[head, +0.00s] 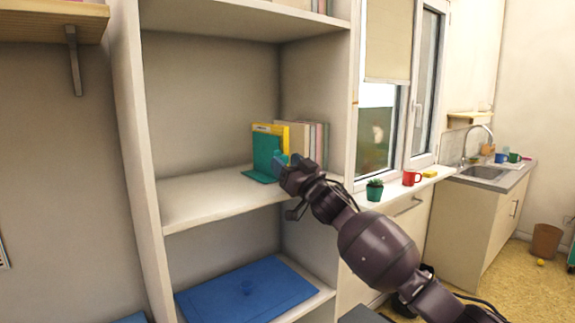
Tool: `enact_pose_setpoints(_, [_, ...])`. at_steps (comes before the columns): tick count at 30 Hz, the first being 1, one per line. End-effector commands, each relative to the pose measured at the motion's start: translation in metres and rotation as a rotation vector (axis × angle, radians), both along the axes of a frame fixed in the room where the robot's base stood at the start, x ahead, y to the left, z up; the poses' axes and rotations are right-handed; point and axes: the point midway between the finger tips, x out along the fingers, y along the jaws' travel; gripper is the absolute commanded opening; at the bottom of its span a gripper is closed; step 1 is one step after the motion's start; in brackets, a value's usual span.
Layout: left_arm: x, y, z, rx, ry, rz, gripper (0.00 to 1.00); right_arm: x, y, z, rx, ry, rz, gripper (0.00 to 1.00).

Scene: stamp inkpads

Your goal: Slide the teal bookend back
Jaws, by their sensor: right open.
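The teal bookend (264,152) stands upright on the middle shelf (205,199), with its flat foot on the shelf board. A row of books (302,134) stands behind and to the right of it, with a yellow one closest to its plate. My right gripper (284,166) is at the bookend's right side, over the shelf's front edge. It is open. Its fingers overlap the bookend in the picture, and I cannot tell whether they touch it. My left gripper is not in view.
The middle shelf is bare left of the bookend. A blue flat object (215,300) lies on the lower shelf. The cabinet's right side wall (343,95) is close to my right arm.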

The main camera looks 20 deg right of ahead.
Motion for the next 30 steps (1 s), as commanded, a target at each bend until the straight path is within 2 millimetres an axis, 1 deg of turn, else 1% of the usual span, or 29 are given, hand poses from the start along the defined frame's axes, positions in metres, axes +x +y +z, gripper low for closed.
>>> enact_pose_setpoints(2, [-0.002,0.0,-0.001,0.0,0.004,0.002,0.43,0.0,0.0,0.0,0.0,0.0,0.0,0.56])
enact_pose_setpoints(3, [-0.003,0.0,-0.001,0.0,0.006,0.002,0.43,0.0,0.0,0.0,0.0,0.0,0.0,0.55])
enact_pose_setpoints(8, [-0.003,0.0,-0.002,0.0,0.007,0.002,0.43,0.0,0.0,0.0,0.0,0.0,0.0,0.3])
enact_pose_setpoints(12, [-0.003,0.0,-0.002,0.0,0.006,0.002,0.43,0.0,0.0,0.0,0.0,0.0,0.0,0.09])
enact_pose_setpoints(14, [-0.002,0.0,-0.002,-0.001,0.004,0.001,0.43,0.0,0.0,0.0,0.0,0.0,0.0,0.0])
enact_pose_setpoints(20, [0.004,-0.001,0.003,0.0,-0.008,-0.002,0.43,-0.001,0.003,0.001,0.002,0.0,0.001,0.0])
enact_pose_setpoints(23, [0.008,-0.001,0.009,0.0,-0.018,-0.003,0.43,-0.005,0.013,0.002,0.004,-0.001,0.002,0.0])
enact_pose_setpoints(27, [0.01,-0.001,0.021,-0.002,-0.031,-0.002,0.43,-0.014,0.037,0.004,0.006,-0.001,0.005,0.0])
enact_pose_setpoints(30, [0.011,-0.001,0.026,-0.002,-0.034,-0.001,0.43,-0.02,0.054,0.003,0.005,0.001,0.004,0.0])
